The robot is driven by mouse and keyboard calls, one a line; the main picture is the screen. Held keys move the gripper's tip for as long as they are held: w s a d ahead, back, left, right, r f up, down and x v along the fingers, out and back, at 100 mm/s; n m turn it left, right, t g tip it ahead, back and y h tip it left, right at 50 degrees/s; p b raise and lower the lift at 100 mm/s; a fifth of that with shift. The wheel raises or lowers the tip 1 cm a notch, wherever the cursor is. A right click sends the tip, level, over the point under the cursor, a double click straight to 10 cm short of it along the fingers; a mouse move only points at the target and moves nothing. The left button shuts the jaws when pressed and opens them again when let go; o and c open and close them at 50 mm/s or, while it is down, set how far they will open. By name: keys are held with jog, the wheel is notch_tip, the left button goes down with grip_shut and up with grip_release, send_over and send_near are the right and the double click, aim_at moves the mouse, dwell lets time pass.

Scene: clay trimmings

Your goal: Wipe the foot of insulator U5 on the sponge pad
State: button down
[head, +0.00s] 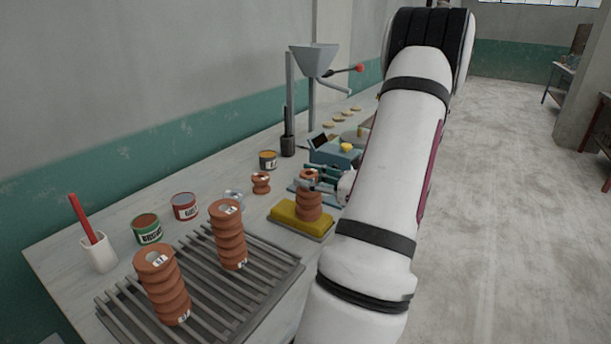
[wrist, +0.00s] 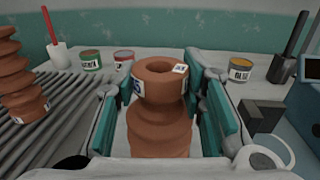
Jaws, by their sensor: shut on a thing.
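A brown ribbed insulator (head: 309,205) stands upright between the fingers of my gripper (head: 323,176). Its lower end is over the yellow sponge pad (head: 287,214) and looks to meet it, but I cannot tell whether it presses on it. In the wrist view the same insulator (wrist: 158,115) fills the space between the teal finger pads, and my gripper (wrist: 165,88) is shut on it. White labels show on its top and side; the side label is partly hidden and I cannot read it surely as U5. Its foot is hidden in the wrist view.
Two taller ribbed insulators (head: 163,285) (head: 229,236) stand on the slatted rack (head: 270,290) at the left. A small brown insulator (head: 261,183), paint tins (head: 147,229) (head: 185,206) (head: 268,160) and a white cup (head: 99,254) with a red-handled tool stand towards the wall.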

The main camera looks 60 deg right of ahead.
jog(key=shift+s, duration=0.7)
jog(key=w+b, duration=0.1)
jog(key=w, duration=0.7)
jog(key=shift+d, duration=0.3)
dwell(0.4)
jog(key=shift+s+a+p, duration=0.2)
jog(key=shift+s+p, duration=0.3)
jog(key=shift+s, duration=1.55)
jog(key=shift+s+a+p, duration=0.2)
jog(key=shift+s+p, duration=0.3)
jog(key=shift+s, duration=1.5)
jog(key=w+b, duration=0.2)
jog(key=w, duration=0.6)
jog(key=shift+d, duration=0.4)
jog(key=shift+w, duration=0.1)
notch_tip(320, 180, up, 7)
jog(key=p, duration=0.4)
jog(key=shift+p, duration=0.3)
